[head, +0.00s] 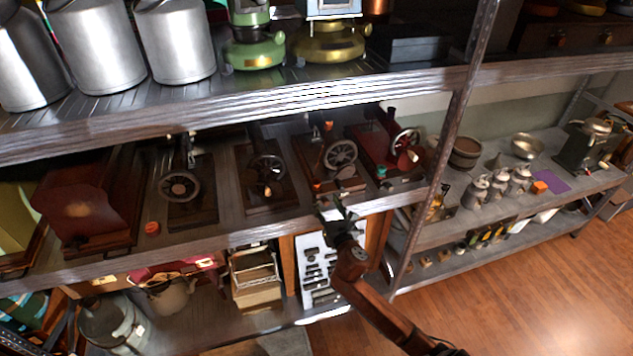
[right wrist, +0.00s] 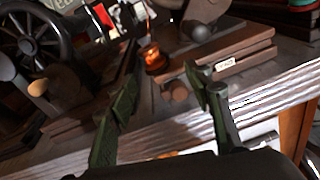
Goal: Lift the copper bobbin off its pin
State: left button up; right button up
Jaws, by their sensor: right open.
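A small shiny copper-orange bobbin (right wrist: 153,58) stands by the wooden base of a sewing machine in the right wrist view. It shows small in the head view (head: 316,186), on the middle shelf near the front. I cannot make out its pin clearly. My right gripper (head: 338,212) is open and empty at the front edge of that shelf, just short of the bobbin. In the right wrist view its two dark green fingers (right wrist: 166,98) are spread, with the bobbin beyond and between them, apart from both. My left gripper is not in view.
Several sewing machines on wooden bases, one with a black handwheel (head: 340,155), line the middle shelf (head: 240,232). Another orange spool (head: 152,227) sits farther left. A red machine (head: 385,150) stands to the right. The upper shelf edge (head: 250,105) overhangs, and a metal post (head: 452,120) rises at right.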

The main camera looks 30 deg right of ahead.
aim_at(316, 179)
jog(key=w, duration=0.1)
jog(key=w+r+n, duration=0.1)
jog(key=w+n, duration=0.1)
jog(key=shift+w+r+t, duration=0.25)
jog(key=shift+r+t, duration=0.05)
jog(key=x, duration=0.1)
jog(key=p+x, duration=0.1)
jog(key=x, duration=0.3)
jog(key=shift+w+d+r+p, duration=0.1)
jog(key=shift+w+r+p, duration=0.05)
jog(key=shift+r+p, duration=0.2)
jog(key=shift+w+f+y, duration=0.1)
jog(key=shift+w+y, duration=0.2)
jog(key=shift+w, duration=0.05)
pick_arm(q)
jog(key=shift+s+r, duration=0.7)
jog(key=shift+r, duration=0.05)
pick_arm(e)
jog(key=shift+s, duration=0.1)
jog(key=c, duration=1.2)
